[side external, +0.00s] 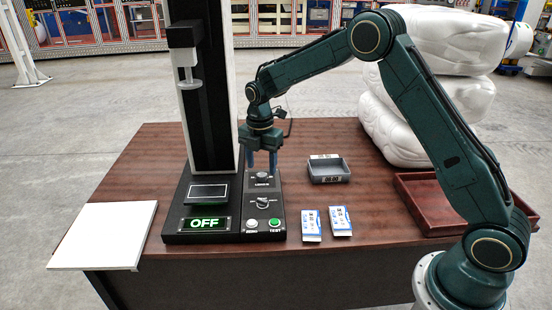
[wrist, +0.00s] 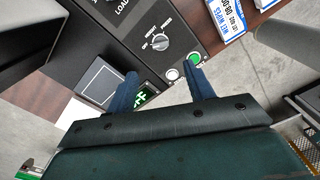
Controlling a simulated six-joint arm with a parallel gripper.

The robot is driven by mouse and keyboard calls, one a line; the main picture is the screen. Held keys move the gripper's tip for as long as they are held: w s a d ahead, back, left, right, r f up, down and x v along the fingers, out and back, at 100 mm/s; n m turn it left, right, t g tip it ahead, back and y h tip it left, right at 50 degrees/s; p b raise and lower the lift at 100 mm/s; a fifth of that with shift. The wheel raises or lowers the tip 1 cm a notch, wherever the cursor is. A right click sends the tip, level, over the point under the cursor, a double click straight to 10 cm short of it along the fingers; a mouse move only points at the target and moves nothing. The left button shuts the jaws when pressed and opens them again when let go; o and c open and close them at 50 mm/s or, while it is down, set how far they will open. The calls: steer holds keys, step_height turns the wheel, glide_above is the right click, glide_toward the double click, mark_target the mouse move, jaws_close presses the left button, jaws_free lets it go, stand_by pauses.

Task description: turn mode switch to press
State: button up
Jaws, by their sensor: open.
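The mode switch (side external: 264,202) appears to be the dark rotary knob on the machine's black control panel, below the upper LOAD control (side external: 263,176). The lit display (side external: 208,224) reads OFF.
A white MENU button (side external: 252,223) and green TEST button (side external: 274,223) sit below the knob. The machine's dark column (side external: 208,110) rises close left of my gripper.

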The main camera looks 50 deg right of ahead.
mark_target(263, 200)
step_height(263, 200, down, 12)
stand_by(0.6)
steer(key=c, duration=1)
